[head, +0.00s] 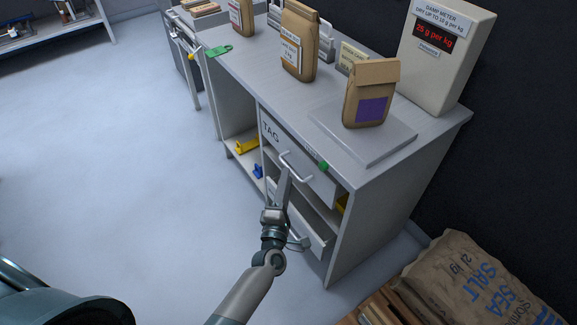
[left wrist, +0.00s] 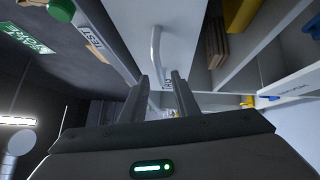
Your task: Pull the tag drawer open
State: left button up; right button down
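The tag drawer (head: 313,180) is the upper drawer under the bench top, with "TAG" lettered on its front. It looks about flush with the bench front. Its pale bar handle (head: 294,165) also shows in the left wrist view (left wrist: 156,48). My left gripper (head: 287,172) is at the handle. In the left wrist view its two fingers (left wrist: 158,84) stand apart, with the handle's near end between or just beyond the tips. Contact cannot be told. My right gripper is in neither view.
A lower drawer (head: 312,236) stands out below the tag drawer. Paper bags (head: 299,42), a bag with a purple label (head: 371,95) and a damp meter (head: 445,50) stand on the bench (head: 235,68). A salt sack (head: 470,275) lies at lower right. The floor left is clear.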

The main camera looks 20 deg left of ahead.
pick_arm(q)
jog(key=shift+w+a+r, duration=0.1)
jog(key=shift+w, duration=0.7)
jog(key=shift+w+a+r, duration=0.15)
jog(key=shift+w, duration=0.7)
jog(key=shift+w+a+r, duration=0.1)
jog(key=shift+w, duration=0.7)
grip_shut()
